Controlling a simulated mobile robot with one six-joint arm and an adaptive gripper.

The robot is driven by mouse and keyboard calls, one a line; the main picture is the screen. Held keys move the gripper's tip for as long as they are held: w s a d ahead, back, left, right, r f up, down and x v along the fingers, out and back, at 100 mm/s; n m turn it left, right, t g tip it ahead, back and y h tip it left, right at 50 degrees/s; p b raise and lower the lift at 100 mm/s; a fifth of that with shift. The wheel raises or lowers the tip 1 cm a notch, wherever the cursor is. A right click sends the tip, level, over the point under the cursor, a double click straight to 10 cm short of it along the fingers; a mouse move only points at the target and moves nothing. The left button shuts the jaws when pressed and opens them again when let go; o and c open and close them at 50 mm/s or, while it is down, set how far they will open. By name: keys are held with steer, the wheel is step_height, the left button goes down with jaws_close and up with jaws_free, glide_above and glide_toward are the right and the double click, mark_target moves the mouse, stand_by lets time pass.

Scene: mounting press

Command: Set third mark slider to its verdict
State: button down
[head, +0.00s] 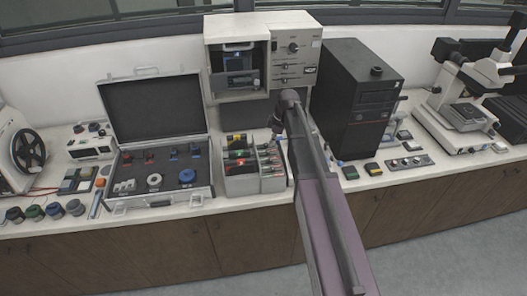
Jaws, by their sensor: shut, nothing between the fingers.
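My gripper (275,128) is small and dark at the far end of my arm, in front of the mounting press cabinet and above the bench; it looks shut and empty. Below and left of it stands a grey rack (240,186) with several dark rows, red and green spots and pale upright dividers. A flat grey panel (410,164) with several round controls lies on the bench to the right. I cannot tell which small part is the third mark slider, nor its setting or verdict. My arm hides part of the bench right of the rack.
A white cabinet (295,72) with an open bay stands behind my gripper. A black computer tower (345,105) is close on its right. An open case (160,200) with several parts lies left. A microscope (455,100) stands far right. The bench front edge is mostly clear.

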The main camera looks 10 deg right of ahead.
mark_target(269, 152)
steer(key=w+n, duration=0.3)
steer(key=w, duration=0.1)
steer(key=shift+d+r+y, duration=0.15)
steer(key=shift+d+y, duration=0.15)
steer(key=b+x, duration=0.9)
steer(key=x, duration=0.1)
stand_by(0.7)
stand_by(0.4)
steer(key=shift+d, duration=1.25)
steer(key=shift+r, duration=0.2)
